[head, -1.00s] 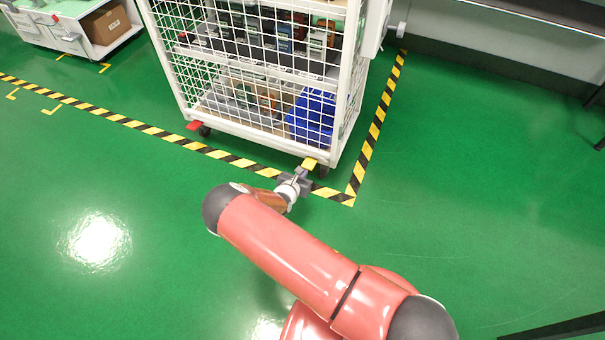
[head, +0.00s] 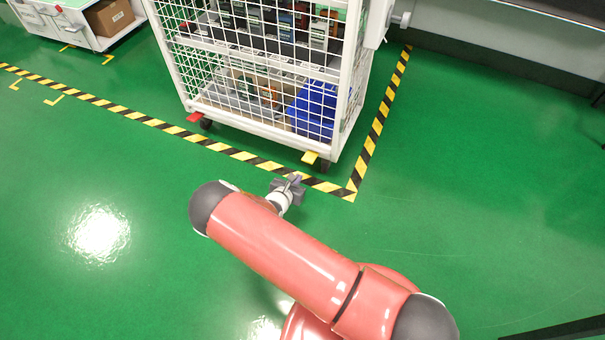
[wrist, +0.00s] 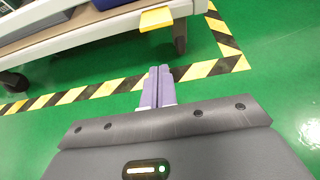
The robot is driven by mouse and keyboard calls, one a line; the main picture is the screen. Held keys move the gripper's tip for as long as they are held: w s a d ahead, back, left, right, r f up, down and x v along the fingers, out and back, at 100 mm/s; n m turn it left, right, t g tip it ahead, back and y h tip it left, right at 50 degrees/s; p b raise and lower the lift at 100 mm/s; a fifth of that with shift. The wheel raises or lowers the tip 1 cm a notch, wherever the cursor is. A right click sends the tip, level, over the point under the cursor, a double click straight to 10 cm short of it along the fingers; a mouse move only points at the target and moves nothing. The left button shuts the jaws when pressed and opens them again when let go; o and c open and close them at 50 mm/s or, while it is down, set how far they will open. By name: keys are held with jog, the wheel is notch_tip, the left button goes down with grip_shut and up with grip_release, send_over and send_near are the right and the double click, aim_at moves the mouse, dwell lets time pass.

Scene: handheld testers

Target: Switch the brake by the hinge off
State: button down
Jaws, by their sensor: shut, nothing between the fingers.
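The white wire-mesh cage trolley (head: 240,123) stands on casters at the top centre of the head view. A yellow brake pedal (head: 310,157) sticks out at its near right caster, and a red brake pedal (head: 195,117) at its near left caster. I cannot make out which corner has the hinge. My gripper (head: 296,180) is shut and empty, low over the floor just in front of the yellow pedal and apart from it. In the wrist view the closed fingers (wrist: 158,87) point toward the yellow pedal (wrist: 156,19), with a floor gap between.
Yellow-black floor tape (head: 345,190) runs along the trolley's front and right side. The trolley holds a blue bin (head: 314,108) and several devices. A white cart with a cardboard box (head: 108,17) stands at the far left. Green floor is clear on both sides.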

jog(key=v, duration=0.5)
jog(key=shift+w+r, duration=0.1)
jog(key=shift+r, duration=0.15)
jog(key=s+d+r+m+g+h+p, duration=0.1)
jog(key=d+r+m+g, duration=0.2)
jog(key=d+r+m, duration=0.5)
jog(key=d+r+m+g+h, duration=0.1)
jog(key=d+r+m+g, duration=0.2)
jog(key=r, duration=0.9)
jog(key=s+d+r+m+g+h+p, duration=0.1)
jog(key=d+r+m+g, duration=0.1)
jog(key=d+r+m, duration=0.55)
jog(key=s+d+r+m+g+y, duration=0.1)
jog(key=s+d+r+m+y, duration=0.35)
jog(key=s+r+m, duration=0.6)
jog(key=s+r+m+t+y, duration=0.2)
jog(key=s+r+m+y, duration=0.1)
jog(key=s+r, duration=0.8)
jog(key=shift+s+r+p, duration=0.4)
jog(key=shift+s, duration=0.8)
